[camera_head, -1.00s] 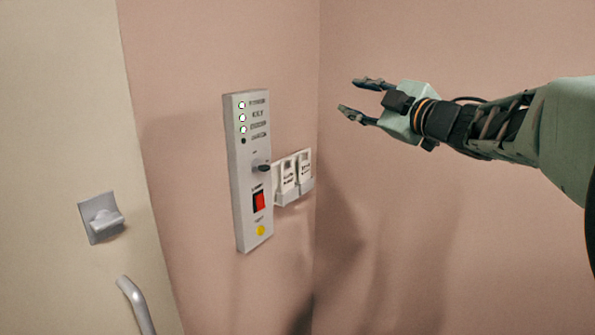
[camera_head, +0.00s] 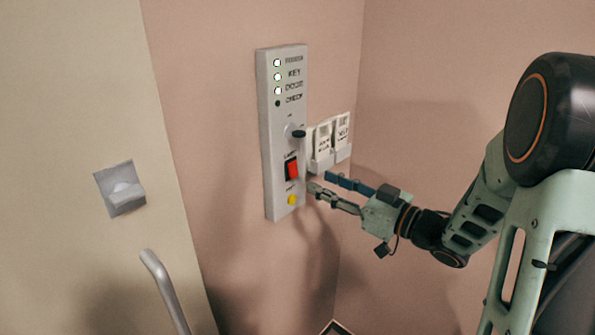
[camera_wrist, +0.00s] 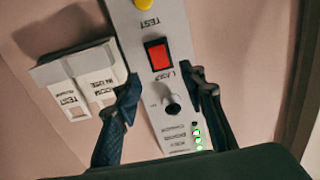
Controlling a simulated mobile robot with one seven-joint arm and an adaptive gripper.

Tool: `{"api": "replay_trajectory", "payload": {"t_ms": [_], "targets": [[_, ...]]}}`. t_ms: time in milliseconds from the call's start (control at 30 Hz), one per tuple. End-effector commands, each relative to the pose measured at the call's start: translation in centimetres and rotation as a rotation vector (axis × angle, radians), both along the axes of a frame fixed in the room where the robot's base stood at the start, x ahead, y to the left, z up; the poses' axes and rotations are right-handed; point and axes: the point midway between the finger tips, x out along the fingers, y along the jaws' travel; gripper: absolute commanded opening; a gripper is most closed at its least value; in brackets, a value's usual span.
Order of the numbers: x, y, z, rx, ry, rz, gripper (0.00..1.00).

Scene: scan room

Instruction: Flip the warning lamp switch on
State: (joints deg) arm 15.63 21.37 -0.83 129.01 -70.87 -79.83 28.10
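The red rocker switch (camera_head: 292,168) sits in a black frame on a tall grey wall panel (camera_head: 270,180), under a small label that seems to read LAMP. It also shows in the wrist view (camera_wrist: 158,55), upside down. Which way the rocker is tipped is too small to tell. My gripper (camera_head: 320,182) is open and empty, at the right of the panel, about level with the switch and the yellow button. In the wrist view its two fingers (camera_wrist: 165,90) are spread, with the panel between them in the picture. I see no clear contact with the switch.
Above the switch are a dark knob (camera_head: 298,134) and a column of indicator lights (camera_head: 277,77), upper three lit, lowest dark. A yellow button (camera_head: 292,199) is below. White card holders (camera_head: 330,142) stand close on the right. A door handle (camera_head: 165,290) is at left.

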Motion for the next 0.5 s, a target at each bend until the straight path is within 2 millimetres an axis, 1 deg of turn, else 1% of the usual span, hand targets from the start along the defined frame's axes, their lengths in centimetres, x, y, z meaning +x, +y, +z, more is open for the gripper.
{"api": "replay_trajectory", "payload": {"t_ms": [33, 200, 300, 500], "targets": [[0.6, 1.1, 0.1, 0.0, 0.0, 0.007, 0.38], [2.6, 3.6, 0.1, 0.0, 0.0, 0.005, 0.38], [3.5, 4.7, 0.1, -0.001, -0.001, 0.004, 0.38], [4.6, 5.9, 0.1, -0.001, -0.002, 0.001, 0.38]]}}
